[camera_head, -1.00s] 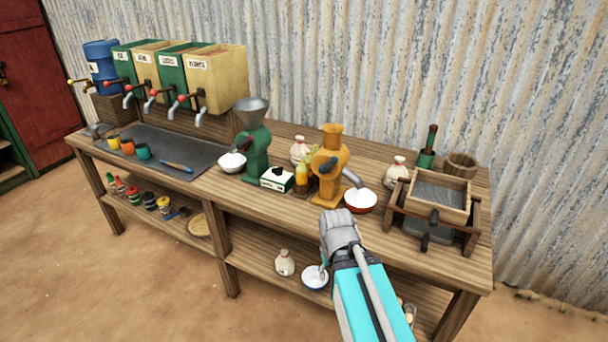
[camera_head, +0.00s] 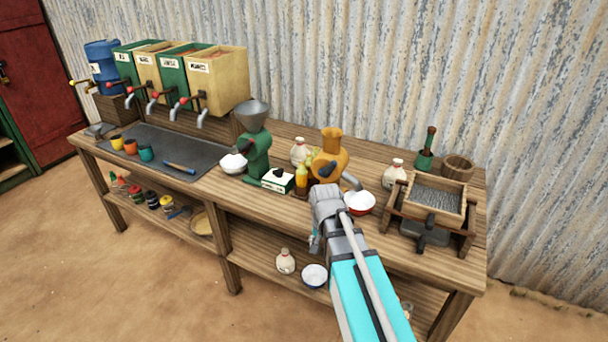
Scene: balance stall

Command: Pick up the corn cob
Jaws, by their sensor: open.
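A yellow corn cob (camera_head: 301,176) shows on the bench top, between the white box and the orange mill. It seems to stand upright among other yellow-green pieces, and its lower part meets something brown; the exact support is too small to tell. My gripper (camera_head: 316,238) is open and hangs at the front edge of the bench, in front of and below the cob and apart from it. Its fingers point downward and are partly hidden by its own grey body.
The orange mill (camera_head: 330,150) stands just right of the cob, with a red-rimmed bowl of white flour (camera_head: 359,201) beside it. The white box (camera_head: 278,180) and green mill (camera_head: 256,145) are on the left. A wooden sieve box (camera_head: 437,200) stands at the right.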

